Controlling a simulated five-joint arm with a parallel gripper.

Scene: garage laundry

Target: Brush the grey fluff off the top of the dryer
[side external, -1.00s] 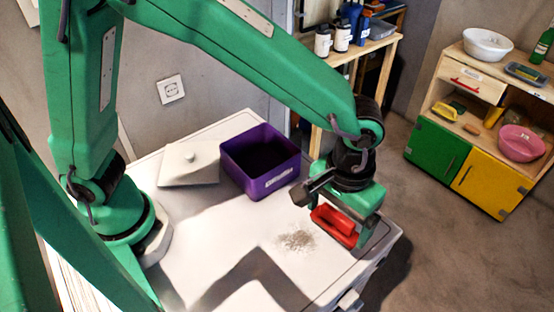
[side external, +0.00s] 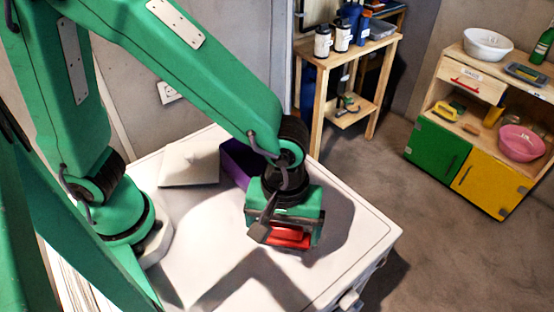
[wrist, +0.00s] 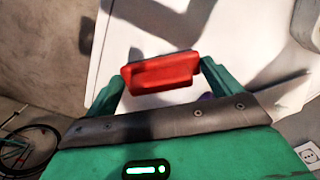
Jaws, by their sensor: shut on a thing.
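The white dryer top (side external: 350,262) lies under my arm, and part of it shows in the wrist view (wrist: 135,35). My gripper (side external: 287,236) is shut on a red brush (side external: 290,240), low over the middle of the top. In the wrist view the brush (wrist: 160,75) sits between the two green fingers. Its underside is hidden, so I cannot tell whether it touches the surface. No grey fluff shows in either view; the place where it lay is behind my gripper and the brush.
A pale lid (side external: 190,163) lies left of the box. The right part of the top is clear. A wooden shelf (side external: 345,55) stands behind.

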